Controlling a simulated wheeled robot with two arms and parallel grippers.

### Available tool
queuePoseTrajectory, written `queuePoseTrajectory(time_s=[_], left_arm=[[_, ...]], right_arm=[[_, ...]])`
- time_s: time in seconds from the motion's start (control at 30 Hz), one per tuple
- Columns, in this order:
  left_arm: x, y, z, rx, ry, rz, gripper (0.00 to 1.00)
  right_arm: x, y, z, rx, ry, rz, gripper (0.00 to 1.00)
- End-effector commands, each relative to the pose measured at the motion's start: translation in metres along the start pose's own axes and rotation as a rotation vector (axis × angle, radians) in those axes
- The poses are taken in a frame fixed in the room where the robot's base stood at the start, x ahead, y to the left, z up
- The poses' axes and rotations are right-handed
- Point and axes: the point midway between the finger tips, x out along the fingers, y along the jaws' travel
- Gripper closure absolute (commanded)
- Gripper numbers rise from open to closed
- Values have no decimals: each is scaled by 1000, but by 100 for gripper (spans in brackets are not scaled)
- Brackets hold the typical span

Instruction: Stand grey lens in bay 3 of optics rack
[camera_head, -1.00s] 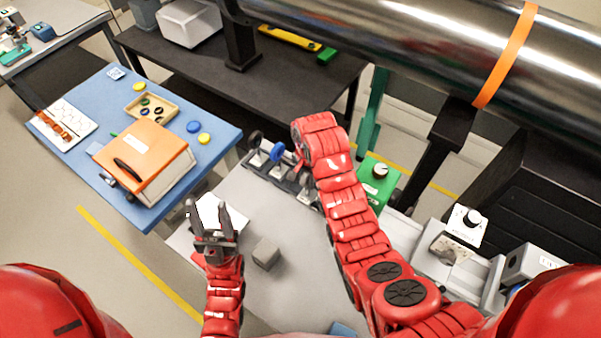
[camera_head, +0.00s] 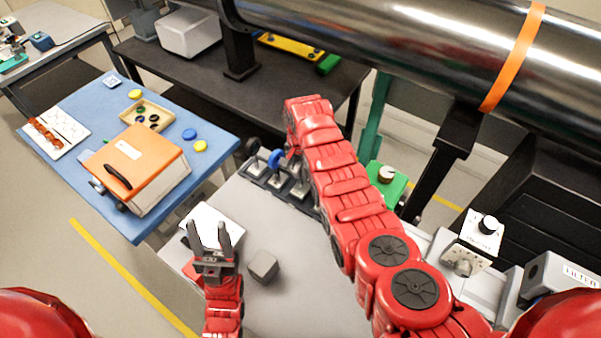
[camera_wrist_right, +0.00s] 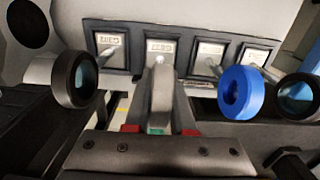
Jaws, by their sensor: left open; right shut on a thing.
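The optics rack (camera_head: 255,170) stands on the light grey bench and also shows in the right wrist view (camera_wrist_right: 138,75), with a row of labelled bays, their lettering upside down. A blue lens (camera_wrist_right: 240,92) and a black lens (camera_wrist_right: 298,95) stand at the right there; another black lens (camera_wrist_right: 75,78) stands at the left. My right gripper (camera_wrist_right: 160,112) is shut on the grey lens (camera_wrist_right: 160,95), seen edge-on and upright before the second plate from the left. Whether it touches the rack is unclear. My arm hides this gripper in the head view. My left gripper (camera_head: 209,236) is open and empty.
A small grey block (camera_head: 263,266) lies right of my left gripper, and a white box (camera_head: 212,222) lies behind it. A green box with a knob (camera_head: 385,182) stands right of my right arm. A steel pipe (camera_head: 400,45) crosses above. The front bench middle is clear.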

Motion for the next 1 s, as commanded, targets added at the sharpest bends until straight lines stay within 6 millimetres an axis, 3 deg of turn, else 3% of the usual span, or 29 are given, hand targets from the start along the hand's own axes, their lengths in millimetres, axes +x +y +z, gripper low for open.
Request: queuePoseTrajectory(time_s=[0.67, 0.7, 0.83, 1.0], left_arm=[[-2, 0, 0, 0, -1, 0, 50], [-1, 0, 0, 0, -1, 0, 50], [-1, 0, 0, 0, 0, 0, 50], [-1, 0, 0, 0, -1, 0, 50]], right_arm=[[19, -1, -1, 0, 2, -3, 100], [18, -1, -1, 0, 2, -2, 74], [17, -1, -1, 0, 2, -2, 51], [17, -1, 0, 0, 1, -2, 48]])
